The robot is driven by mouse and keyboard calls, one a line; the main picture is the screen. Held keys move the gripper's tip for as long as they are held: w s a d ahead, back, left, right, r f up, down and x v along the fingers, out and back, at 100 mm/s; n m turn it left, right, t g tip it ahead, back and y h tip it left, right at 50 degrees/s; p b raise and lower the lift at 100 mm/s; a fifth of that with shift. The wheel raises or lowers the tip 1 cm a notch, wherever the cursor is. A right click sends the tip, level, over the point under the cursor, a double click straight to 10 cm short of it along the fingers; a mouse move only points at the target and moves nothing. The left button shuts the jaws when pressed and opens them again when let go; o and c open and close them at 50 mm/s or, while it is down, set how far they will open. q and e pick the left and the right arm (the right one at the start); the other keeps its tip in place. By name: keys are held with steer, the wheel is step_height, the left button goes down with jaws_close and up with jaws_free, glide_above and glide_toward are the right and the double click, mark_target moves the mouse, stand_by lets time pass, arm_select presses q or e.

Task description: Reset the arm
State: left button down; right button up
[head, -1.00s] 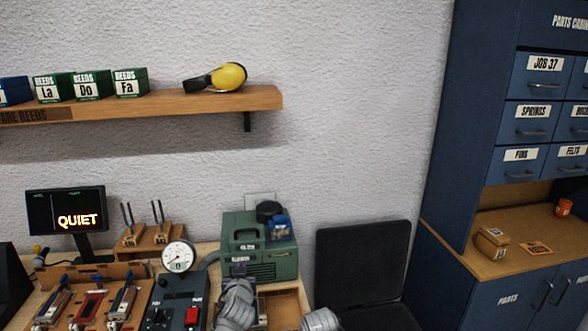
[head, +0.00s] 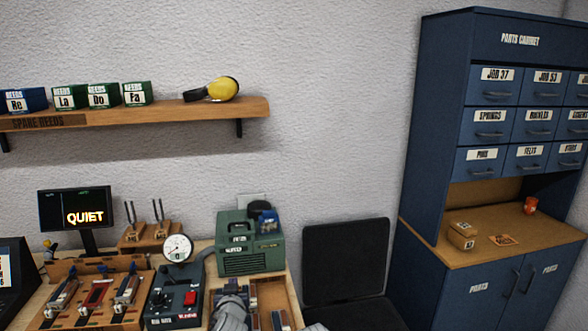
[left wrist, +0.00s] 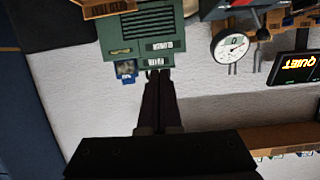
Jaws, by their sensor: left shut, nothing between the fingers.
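My left gripper (left wrist: 158,74) shows in the left wrist view, its two dark fingers together with nothing between them. That view is upside down. The fingers overlap the edge of the green machine (left wrist: 150,35) in the picture; I cannot tell the distance between them. In the head view, a grey part of my left arm shows at the bottom, in front of the bench, and its fingertips are not clear. My right gripper is not clearly seen.
The green machine (head: 250,245), a round gauge (head: 177,248), a control box (head: 172,300), a reed rack (head: 95,295) and a QUIET screen (head: 72,212) crowd the bench. A shelf (head: 180,110) is above.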

arm_select(q)
steer(key=s+d+f+g, duration=0.1)
steer(key=s+f+g, duration=0.1)
steer(key=s+f, duration=0.1)
steer(key=s+d+f+m+g, duration=0.1)
steer(key=s+f+g, duration=0.1)
steer(key=f, duration=0.1)
steer(key=s+d+f+g, duration=0.2)
steer(key=s+f+g, duration=0.1)
steer(key=f, duration=0.1)
steer(key=shift+s+p, duration=0.35)
steer(key=shift+p, duration=0.05)
steer(key=s+d+f+m+g, duration=0.2)
steer(key=s+d+g, duration=0.1)
steer(key=s, duration=0.4)
steer(key=s+d+f+m+g+h, duration=0.1)
steer(key=s+d+f+m+g, duration=0.1)
steer(key=s, duration=0.5)
steer(key=d+g, duration=0.1)
steer(key=g, duration=0.1)
steer(key=shift+s+d+g+p, duration=0.3)
